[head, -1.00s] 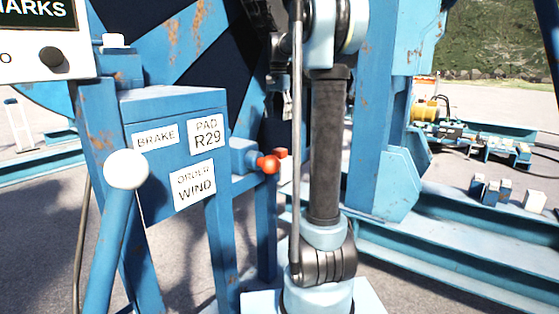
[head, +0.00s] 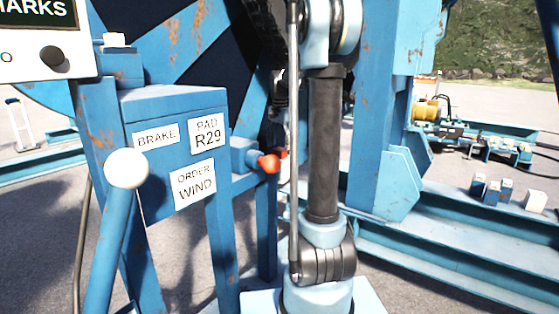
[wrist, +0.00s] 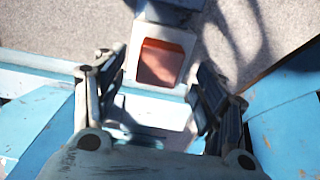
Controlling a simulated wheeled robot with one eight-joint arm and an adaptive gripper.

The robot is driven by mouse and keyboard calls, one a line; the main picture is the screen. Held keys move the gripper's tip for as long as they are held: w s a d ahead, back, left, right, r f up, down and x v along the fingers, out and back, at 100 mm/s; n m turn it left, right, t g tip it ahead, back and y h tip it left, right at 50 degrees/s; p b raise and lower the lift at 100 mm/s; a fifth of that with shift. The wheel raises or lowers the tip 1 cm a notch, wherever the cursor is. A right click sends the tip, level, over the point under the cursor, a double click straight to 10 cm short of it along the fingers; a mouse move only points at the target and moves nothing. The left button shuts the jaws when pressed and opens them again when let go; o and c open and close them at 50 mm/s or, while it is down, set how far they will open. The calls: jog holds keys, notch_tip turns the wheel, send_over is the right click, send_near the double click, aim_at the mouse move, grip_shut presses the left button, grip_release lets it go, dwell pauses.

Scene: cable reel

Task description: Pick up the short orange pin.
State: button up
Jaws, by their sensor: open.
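A short orange-red pin (head: 268,163) with a rounded end sticks out sideways from a blue bracket right of the labelled blue box in the head view. My arm stands close to its right and may hide part of it. In the wrist view my gripper (wrist: 160,88) is open, with a dark finger pad on each side and nothing clamped. An orange-red square face (wrist: 160,62) in a pale frame shows just beyond and between the fingers. I cannot tell whether this face belongs to the pin. My gripper is not clearly visible in the head view.
The blue box (head: 170,105) carries white labels, and a white-knobbed lever (head: 126,168) stands before it. A blue post (head: 380,130) rises behind my arm. Several small blocks (head: 492,190) sit on the blue beam at right. A yellow spool (head: 426,110) lies farther back.

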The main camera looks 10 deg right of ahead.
aim_at(280, 149)
jog(key=shift+f, duration=1.75)
jog(key=shift+c, duration=0.6)
jog(key=c, duration=1.4)
jog(key=shift+r, duration=0.2)
notch_tip(280, 149, up, 10)
jog(key=shift+f, duration=0.15)
jog(key=shift+d+r, duration=0.1)
jog(key=shift+r, duration=0.65)
